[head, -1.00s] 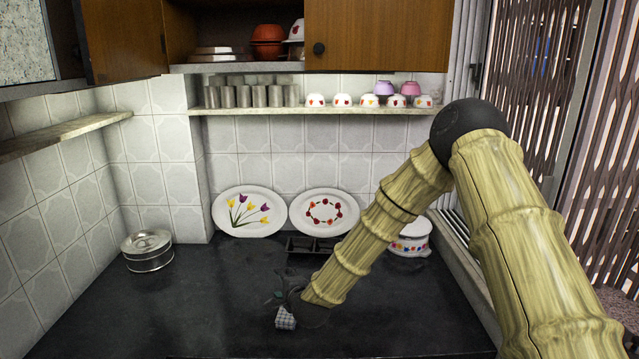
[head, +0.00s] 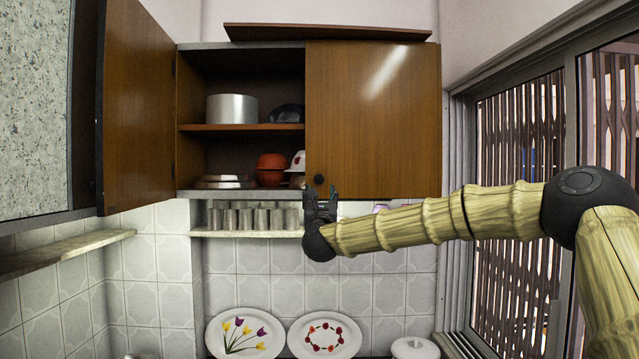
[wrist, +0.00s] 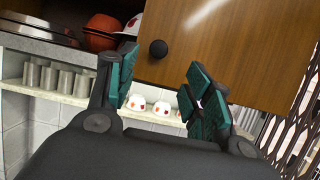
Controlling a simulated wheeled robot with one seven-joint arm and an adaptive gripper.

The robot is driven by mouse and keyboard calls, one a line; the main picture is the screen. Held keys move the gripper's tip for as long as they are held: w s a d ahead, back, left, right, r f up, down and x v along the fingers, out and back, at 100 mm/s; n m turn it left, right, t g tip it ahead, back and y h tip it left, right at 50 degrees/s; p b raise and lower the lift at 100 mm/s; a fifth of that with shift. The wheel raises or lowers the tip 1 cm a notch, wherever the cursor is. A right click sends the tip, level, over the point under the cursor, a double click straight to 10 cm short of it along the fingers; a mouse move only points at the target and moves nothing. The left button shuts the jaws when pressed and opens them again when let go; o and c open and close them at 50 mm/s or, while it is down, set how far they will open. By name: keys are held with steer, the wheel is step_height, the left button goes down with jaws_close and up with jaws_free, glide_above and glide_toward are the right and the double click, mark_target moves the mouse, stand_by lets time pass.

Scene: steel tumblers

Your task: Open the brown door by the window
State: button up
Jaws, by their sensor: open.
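The brown door (head: 375,120) by the window is shut over the right half of the wall cupboard. Its round black knob (head: 319,179) sits at the door's lower left corner. My gripper (head: 320,193) points up just below the knob in the head view. In the wrist view the knob (wrist: 158,49) shows beyond and between the two open fingertips (wrist: 161,76), with nothing held. The gripper looks apart from the knob, though the exact gap is hard to tell. The door fills the upper right of the wrist view (wrist: 235,45).
The left cupboard door (head: 138,105) stands open, showing a pot (head: 232,108) and red bowls (head: 271,162). A shelf (head: 245,234) with steel tumblers (head: 247,218) and cups (wrist: 137,103) lies below. The barred window (head: 520,150) is at right. Plates (head: 245,335) lean below.

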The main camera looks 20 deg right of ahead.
mark_target(319, 181)
steer(key=p+x, duration=0.4)
steer(key=x, duration=0.4)
steer(key=shift+w+p, duration=0.1)
steer(key=shift+p, duration=0.3)
steer(key=shift+p+x, duration=0.45)
steer(key=shift+x, duration=0.5)
steer(key=shift+f, duration=0.1)
jaws_close()
